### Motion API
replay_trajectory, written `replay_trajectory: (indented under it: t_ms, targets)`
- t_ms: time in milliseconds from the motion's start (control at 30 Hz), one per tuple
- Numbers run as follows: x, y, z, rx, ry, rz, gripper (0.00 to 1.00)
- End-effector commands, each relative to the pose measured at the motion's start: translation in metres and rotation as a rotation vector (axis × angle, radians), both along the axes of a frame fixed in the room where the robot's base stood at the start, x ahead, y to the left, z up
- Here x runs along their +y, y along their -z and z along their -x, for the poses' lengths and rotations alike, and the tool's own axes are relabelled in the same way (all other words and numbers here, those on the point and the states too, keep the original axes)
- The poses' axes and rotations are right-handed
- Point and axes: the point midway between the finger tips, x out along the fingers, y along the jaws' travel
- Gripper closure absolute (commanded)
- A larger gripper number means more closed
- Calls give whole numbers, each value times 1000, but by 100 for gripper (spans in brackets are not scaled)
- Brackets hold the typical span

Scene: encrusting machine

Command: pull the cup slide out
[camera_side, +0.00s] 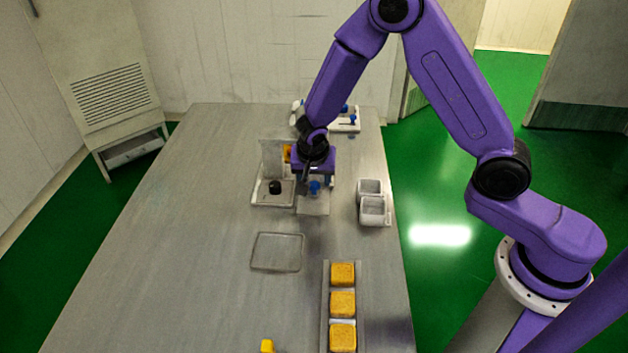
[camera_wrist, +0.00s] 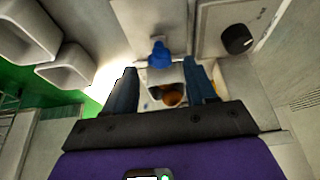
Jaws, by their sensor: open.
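A blue knob (camera_side: 314,187) stands on a pale plate (camera_side: 314,207), which I take to be the cup slide, at the front right of the machine. My gripper (camera_side: 312,178) is just above and behind the knob, pointing down. In the wrist view the blue knob (camera_wrist: 160,53) shows just beyond the open fingers (camera_wrist: 163,82), apart from them. An orange-brown round thing (camera_wrist: 172,96) and a grey part show between the fingers, partly hidden by the gripper. The machine's white body (camera_side: 261,196) with a black knob (camera_side: 275,187) sits to the left; the black knob also shows in the wrist view (camera_wrist: 236,38).
Two white containers (camera_side: 372,207) stand close on the right. A clear shallow tray (camera_side: 277,252) lies in front, and a rack (camera_side: 325,310) holds yellow blocks (camera_side: 342,303). A white tray with blue parts (camera_side: 345,121) is at the back. The table's left side is clear.

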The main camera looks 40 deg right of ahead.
Motion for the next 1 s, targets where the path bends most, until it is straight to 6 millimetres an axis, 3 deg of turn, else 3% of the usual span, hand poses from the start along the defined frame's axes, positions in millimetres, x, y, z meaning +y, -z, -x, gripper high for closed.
replay_trajectory:
  t_ms: [200, 567, 600, 767, 1000]
  targets:
    - [-5, 18, -5, -1, 0, 1, 44]
    - [-6, 22, -7, -1, 0, -1, 44]
    - [-6, 22, -7, -1, 0, -1, 47]
    - [-6, 22, -7, -1, 0, -1, 99]
    - [3, 21, 0, 0, -4, 0, 100]
